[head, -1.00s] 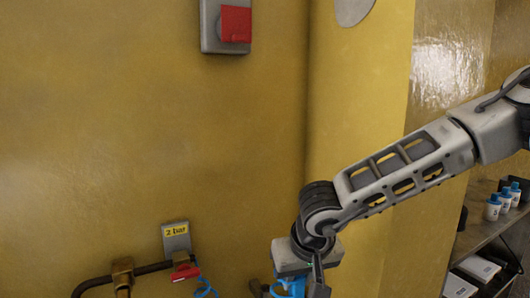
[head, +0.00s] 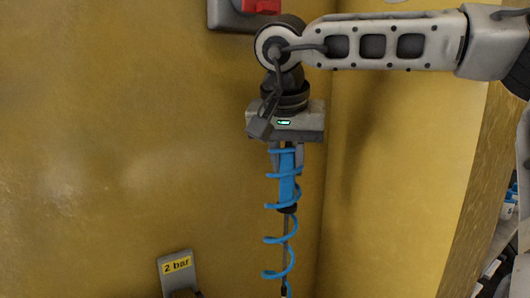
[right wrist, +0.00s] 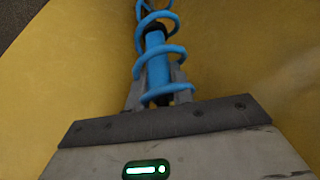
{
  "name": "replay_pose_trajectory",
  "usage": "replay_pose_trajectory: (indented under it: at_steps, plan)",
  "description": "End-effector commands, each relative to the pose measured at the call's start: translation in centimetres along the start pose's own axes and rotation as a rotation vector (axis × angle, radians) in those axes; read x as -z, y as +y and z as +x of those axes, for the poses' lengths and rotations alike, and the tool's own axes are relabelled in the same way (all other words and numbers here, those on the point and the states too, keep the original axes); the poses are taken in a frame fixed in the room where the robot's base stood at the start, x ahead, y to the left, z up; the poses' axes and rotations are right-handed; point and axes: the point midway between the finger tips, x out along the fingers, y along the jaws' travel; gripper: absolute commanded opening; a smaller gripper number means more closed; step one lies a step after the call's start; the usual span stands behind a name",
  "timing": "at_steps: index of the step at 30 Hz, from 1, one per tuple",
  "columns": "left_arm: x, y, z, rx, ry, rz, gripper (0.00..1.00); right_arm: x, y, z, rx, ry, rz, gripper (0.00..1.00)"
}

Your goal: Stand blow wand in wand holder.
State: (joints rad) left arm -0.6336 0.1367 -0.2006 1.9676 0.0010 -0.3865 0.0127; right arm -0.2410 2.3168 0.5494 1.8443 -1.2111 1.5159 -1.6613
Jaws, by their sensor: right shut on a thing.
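The blow wand (head: 287,190) has a blue handle, a black collar and a thin dark rod pointing down, with a blue coiled hose looping around it. My right gripper (head: 286,160) is shut on the wand's handle and holds it upright in front of the yellow wall. In the right wrist view the blue handle (right wrist: 157,68) shows between the fingers of the gripper (right wrist: 156,88), with hose loops around it. The wand's lower end runs towards the bottom edge of the head view. I cannot make out the wand holder in these frames. My left gripper is out of view.
A grey plate with a yellow "2 bar" label (head: 177,264) is on the wall at lower left. A grey box with a red switch (head: 262,6) is at the top edge. Shelving with blue-capped bottles (head: 508,207) is at the right. The wall between is clear.

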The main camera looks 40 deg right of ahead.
Motion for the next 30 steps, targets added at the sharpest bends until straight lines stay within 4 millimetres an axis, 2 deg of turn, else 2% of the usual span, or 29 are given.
replay_pose_trajectory:
  at_steps: [3,10,14,21,30]
  plan:
    - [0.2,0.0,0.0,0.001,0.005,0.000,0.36,0.1,0.0,-0.2,0.001,0.002,0.003,0.00]
    - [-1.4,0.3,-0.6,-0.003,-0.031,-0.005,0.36,0.1,0.0,-0.2,0.001,0.003,0.001,0.00]
    - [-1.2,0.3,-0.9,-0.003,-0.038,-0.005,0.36,0.0,0.0,-0.5,0.000,0.004,-0.001,0.00]
    - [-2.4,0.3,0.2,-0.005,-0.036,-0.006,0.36,-0.8,0.0,1.6,-0.001,0.003,-0.001,0.00]
    - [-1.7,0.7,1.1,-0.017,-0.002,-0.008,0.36,-1.9,0.0,4.4,0.000,0.003,0.000,0.00]
